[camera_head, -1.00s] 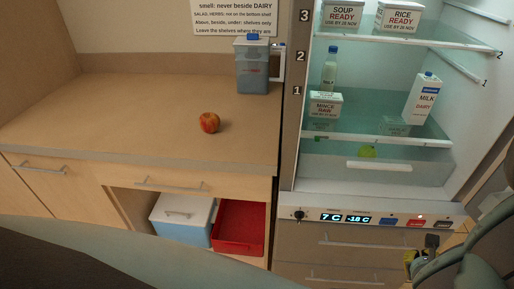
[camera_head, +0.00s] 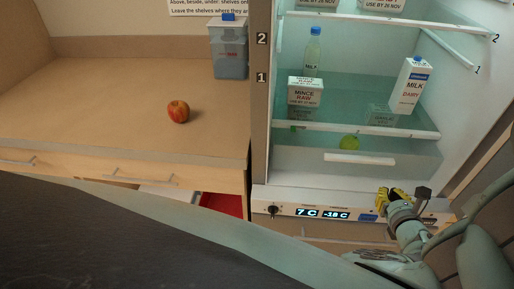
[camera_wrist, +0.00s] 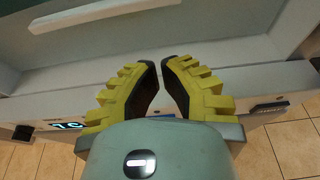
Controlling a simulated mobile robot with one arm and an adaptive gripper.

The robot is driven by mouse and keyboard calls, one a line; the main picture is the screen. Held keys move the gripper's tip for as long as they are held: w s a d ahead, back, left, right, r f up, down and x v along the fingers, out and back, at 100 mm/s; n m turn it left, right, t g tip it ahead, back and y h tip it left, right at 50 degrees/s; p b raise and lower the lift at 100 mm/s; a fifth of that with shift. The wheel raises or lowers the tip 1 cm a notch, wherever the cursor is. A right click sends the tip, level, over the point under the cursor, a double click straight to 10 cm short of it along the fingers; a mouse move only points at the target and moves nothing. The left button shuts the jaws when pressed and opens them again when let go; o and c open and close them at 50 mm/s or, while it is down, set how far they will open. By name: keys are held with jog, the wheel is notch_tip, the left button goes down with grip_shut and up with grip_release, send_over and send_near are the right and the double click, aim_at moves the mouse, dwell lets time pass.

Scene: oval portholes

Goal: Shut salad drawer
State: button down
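The salad drawer (camera_head: 300,160) is the grey translucent front at the bottom of the fridge compartment, with a white bar handle (camera_head: 360,160). A green round item (camera_head: 349,142) shows through it near its top edge. How far the drawer stands out is hard to tell. In the wrist view the drawer front (camera_wrist: 210,22) and its handle (camera_wrist: 105,12) lie beyond the fingers. My gripper (camera_head: 386,196) has yellow fingers. In the wrist view its fingertips (camera_wrist: 161,62) nearly meet, with nothing between them. It is in front of the control panel, below and right of the handle, apart from it.
The fridge door (camera_head: 480,130) stands open at the right. The shelf above the drawer holds a milk carton (camera_head: 411,86), a mince box (camera_head: 305,92) and a bottle (camera_head: 313,52). The control panel (camera_head: 290,210) runs below. An apple (camera_head: 178,111) and a jug (camera_head: 229,50) stand on the counter (camera_head: 90,110).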

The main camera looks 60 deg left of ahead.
aim_at(376, 169)
jog(key=b+x, duration=0.1)
jog(key=x, duration=0.5)
jog(key=shift+a, duration=0.1)
jog(key=shift+w+a+b, duration=0.5)
jog(key=shift+w+a, duration=0.45)
jog(key=shift+a, duration=0.2)
jog(key=w+a+b, duration=0.2)
jog(key=b, duration=0.1)
jog(key=w+a+b, duration=0.2)
jog(key=a+b, duration=0.1)
jog(key=b, duration=0.1)
jog(key=shift+w+f, duration=0.2)
jog(key=shift+w, duration=0.2)
jog(key=shift+w+a+r+b, duration=0.1)
jog(key=shift+w+a+b, duration=0.05)
jog(key=shift+a+b, duration=0.35)
jog(key=shift+d, duration=0.1)
jog(key=shift+r, duration=0.2)
